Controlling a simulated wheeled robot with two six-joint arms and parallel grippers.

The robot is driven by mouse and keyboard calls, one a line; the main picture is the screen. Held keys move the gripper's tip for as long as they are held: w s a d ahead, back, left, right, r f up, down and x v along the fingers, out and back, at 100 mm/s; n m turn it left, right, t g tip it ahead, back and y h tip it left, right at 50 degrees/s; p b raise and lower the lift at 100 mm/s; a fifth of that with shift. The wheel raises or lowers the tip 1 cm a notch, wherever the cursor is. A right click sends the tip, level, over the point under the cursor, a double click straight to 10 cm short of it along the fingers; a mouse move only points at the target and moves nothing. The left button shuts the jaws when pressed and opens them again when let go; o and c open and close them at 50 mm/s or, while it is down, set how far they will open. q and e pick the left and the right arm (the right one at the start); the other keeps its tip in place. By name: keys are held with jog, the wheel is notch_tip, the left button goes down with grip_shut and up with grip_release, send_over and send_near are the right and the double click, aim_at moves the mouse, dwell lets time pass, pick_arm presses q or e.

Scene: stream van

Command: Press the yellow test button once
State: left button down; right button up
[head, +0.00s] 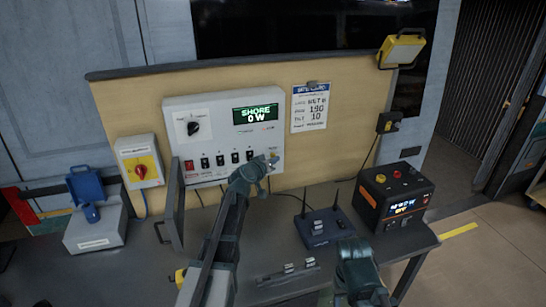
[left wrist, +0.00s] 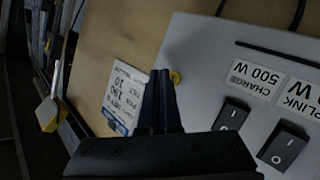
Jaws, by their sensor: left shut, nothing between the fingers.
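The yellow test button (left wrist: 175,77) is a small round button on the grey panel's edge in the left wrist view. It is right beside my left fingertips (left wrist: 162,75), partly behind them. In the head view the grey control panel (head: 218,108) stands against the tan board, and my left gripper (head: 273,160) is at its lower right corner. The left fingers are shut and empty. I cannot tell whether they touch the button. Part of my right arm shows at the bottom of the head view, but its fingers do not.
A row of rocker switches (head: 220,160) lies left of my left gripper. A printed card (head: 309,107) hangs to the right. A red rotary switch (head: 140,170) is at left.

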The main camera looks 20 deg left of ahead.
pick_arm(q)
jog(key=shift+w+a, duration=0.2)
jog(key=shift+w, duration=0.1)
jog(key=shift+w+a, duration=0.2)
jog(key=shift+w, duration=0.05)
dwell(0.7)
jog(key=shift+s, duration=0.1)
jog(key=shift+s+d, duration=0.4)
jog(key=shift+s, duration=0.15)
dwell(0.4)
jog(key=s+d, duration=0.1)
jog(key=s, duration=0.1)
jog(key=s+d, duration=0.2)
jog(key=shift+a, duration=0.1)
dwell(0.6)
